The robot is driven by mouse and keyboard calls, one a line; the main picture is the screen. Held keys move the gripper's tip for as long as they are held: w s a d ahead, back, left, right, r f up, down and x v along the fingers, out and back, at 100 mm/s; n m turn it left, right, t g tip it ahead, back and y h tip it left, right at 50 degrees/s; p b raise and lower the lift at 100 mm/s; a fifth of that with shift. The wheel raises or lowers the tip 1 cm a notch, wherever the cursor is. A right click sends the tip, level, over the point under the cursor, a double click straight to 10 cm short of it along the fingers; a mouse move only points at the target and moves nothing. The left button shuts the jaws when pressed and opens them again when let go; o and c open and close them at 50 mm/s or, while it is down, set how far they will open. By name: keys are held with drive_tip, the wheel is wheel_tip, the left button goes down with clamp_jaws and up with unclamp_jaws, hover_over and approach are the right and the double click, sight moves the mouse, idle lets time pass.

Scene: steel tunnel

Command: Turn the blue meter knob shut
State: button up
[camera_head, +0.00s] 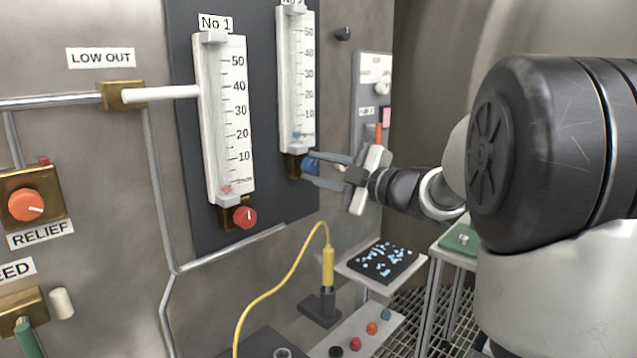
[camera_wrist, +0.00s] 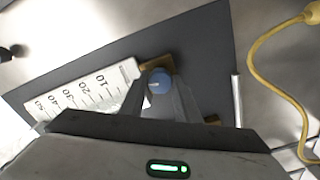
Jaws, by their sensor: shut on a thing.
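The blue meter knob (camera_head: 309,164) sits on a brass block (camera_head: 293,166) at the foot of the second flow meter (camera_head: 296,90). It also shows in the wrist view (camera_wrist: 160,82), with a pale pointer line on its face. My gripper (camera_head: 312,171) reaches in from the right and its two fingers lie on either side of the knob. In the wrist view the fingers (camera_wrist: 159,92) close around the knob, partly hiding its sides. In the second meter a small blue float (camera_head: 296,136) rests near the bottom of the scale.
The No 1 meter (camera_head: 228,120) with a red knob (camera_head: 244,217) stands left on the same dark panel (camera_head: 190,150). A yellow cable (camera_head: 270,278) hangs below. A tray with a dark pad (camera_head: 385,262) lies beneath my gripper. A grey box (camera_head: 372,90) is behind the wrist.

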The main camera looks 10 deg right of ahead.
drive_tip(key=shift+n+b, duration=0.8)
drive_tip(key=shift+n, duration=0.2)
drive_tip(key=o, duration=1)
drive_tip(key=shift+o, duration=0.2)
drive_tip(key=p+v, duration=0.1)
drive_tip(key=v, duration=1.6)
drive_tip(key=shift+s+d+p, duration=0.15)
drive_tip(key=shift+p, duration=0.25)
